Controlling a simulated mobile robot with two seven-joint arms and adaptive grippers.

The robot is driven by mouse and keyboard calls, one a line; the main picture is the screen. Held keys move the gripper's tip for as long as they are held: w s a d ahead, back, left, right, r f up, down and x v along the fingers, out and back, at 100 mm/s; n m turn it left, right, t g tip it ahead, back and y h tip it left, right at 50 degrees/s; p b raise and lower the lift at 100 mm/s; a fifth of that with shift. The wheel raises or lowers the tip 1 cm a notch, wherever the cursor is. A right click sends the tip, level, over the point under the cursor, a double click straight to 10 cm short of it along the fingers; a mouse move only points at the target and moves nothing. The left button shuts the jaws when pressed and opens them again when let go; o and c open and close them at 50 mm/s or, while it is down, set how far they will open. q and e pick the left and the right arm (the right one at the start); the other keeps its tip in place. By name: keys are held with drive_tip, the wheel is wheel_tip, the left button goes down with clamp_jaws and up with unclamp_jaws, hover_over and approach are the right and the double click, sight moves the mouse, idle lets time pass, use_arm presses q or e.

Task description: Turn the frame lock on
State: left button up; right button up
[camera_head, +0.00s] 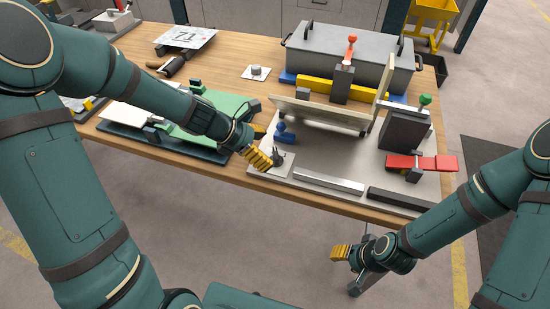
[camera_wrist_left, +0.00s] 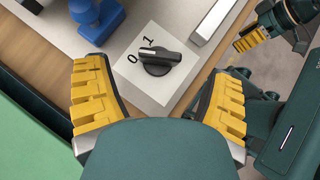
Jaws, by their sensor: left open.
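The lock switch is a black rotary knob (camera_wrist_left: 158,62) on a pale square plate (camera_wrist_left: 180,88) marked 0 and 1. Its bar lies roughly crosswise in the left wrist view, and its left end appears to point nearer the 0. In the head view the knob (camera_head: 277,157) stands at the panel's front left corner. My left gripper (camera_head: 259,158) is just left of it, and the left wrist view shows its yellow fingers (camera_wrist_left: 158,105) apart, empty, with the knob ahead of the gap. My right gripper (camera_head: 340,253) hangs beyond the table's front edge; its finger gap is unclear.
A blue knobbed part (camera_head: 285,132) stands just behind the switch. A metal bar (camera_head: 328,183) lies to its right, with a red-handled clamp (camera_head: 420,163) farther right. A green panel (camera_head: 222,113) lies left. The floor in front of the table is clear.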

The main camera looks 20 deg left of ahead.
sight(274, 154)
use_arm(q)
drive_tip(key=shift+b+x, duration=0.55)
drive_tip(key=shift+x, duration=1.5)
drive_tip(key=c, duration=1.2)
